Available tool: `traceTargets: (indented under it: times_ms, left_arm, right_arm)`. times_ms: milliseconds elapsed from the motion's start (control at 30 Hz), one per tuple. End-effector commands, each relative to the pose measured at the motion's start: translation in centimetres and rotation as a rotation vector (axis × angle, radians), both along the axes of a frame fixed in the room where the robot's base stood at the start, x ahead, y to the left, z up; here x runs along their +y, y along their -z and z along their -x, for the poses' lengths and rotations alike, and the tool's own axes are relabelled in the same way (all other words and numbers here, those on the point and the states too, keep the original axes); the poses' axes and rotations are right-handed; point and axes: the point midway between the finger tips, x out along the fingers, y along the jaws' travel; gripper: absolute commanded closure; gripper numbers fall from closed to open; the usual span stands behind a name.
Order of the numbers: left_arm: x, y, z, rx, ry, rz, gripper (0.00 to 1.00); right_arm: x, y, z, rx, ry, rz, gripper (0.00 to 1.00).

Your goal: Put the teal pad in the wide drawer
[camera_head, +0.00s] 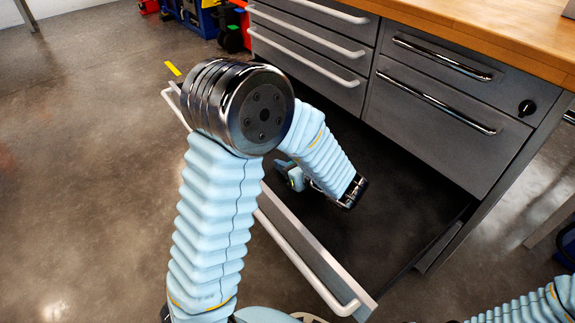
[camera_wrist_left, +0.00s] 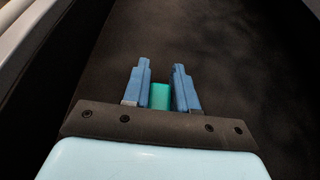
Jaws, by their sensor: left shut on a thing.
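The teal pad (camera_wrist_left: 160,96) shows in the left wrist view as a small green-teal block between two blue fingers. My left gripper (camera_wrist_left: 160,85) is shut on it. In the head view my left gripper (camera_head: 286,167) is small and partly hidden behind my own arm, inside the outline of the open drawer; I cannot make out the pad there. The wide drawer (camera_head: 318,262) is the low one, pulled far out, with a grey front and a pale bar handle. Its dark floor looks bare where it shows. The pad's height above the floor is unclear. My right gripper is out of view.
The grey cabinet (camera_head: 440,117) with a wooden top (camera_head: 480,30) stands above the open drawer; its other drawers look shut. Blue and red bins (camera_head: 203,18) stand at the back. A yellow strip (camera_head: 173,68) lies near the drawer's far corner. Concrete floor at left is clear.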

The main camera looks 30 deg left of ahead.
Motion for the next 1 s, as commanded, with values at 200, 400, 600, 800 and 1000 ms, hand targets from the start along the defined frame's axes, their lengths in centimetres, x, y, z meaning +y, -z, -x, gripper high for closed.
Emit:
traceTargets:
  times_ms: [200, 400, 600, 800, 1000]
  left_arm:
    - [0.0, 0.1, 0.0, -0.002, -0.001, 0.001, 1.0]
    - [0.0, 0.3, 0.0, -0.002, -0.001, 0.001, 0.68]
    - [0.0, 0.3, 0.0, -0.001, 0.0, 0.0, 0.48]
    - [0.0, 0.3, 0.0, -0.001, 0.0, 0.0, 0.48]
    - [-1.4, -0.6, 0.5, -0.002, 0.003, 0.002, 0.48]
  right_arm:
    - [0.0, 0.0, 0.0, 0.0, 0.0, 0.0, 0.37]
    - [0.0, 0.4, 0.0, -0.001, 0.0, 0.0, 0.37]
    - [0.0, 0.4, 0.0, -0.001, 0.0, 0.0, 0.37]
    - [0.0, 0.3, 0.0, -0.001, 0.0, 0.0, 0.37]
    - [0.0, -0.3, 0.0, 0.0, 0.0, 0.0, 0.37]
